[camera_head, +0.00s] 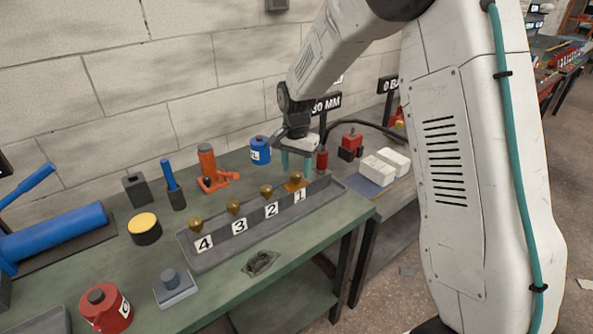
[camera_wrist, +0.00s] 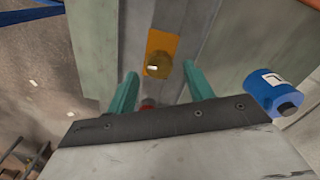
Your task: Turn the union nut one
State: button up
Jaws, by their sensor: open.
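Union nut one (camera_head: 295,178) is a small brass-coloured nut at the label 1 end of the grey tray (camera_head: 222,258), over an orange plate. It also shows in the wrist view (camera_wrist: 158,66) with the orange plate (camera_wrist: 158,40) around it. My gripper (camera_head: 296,169) has two teal fingers and points down above the nut. In the wrist view the fingers of my gripper (camera_wrist: 160,74) are apart and empty, with the nut appearing just beyond the gap between their tips. I cannot tell the exact height left between tips and nut.
Brass nuts two (camera_head: 266,191), three (camera_head: 233,207) and four (camera_head: 195,224) stand in the same row. A blue canister (camera_head: 260,150) stands behind the tray, also visible in the wrist view (camera_wrist: 262,90). A red-orange tool (camera_head: 208,168) stands back left.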

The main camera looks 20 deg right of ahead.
jog(key=shift+f, duration=0.75)
jog(key=c, duration=1)
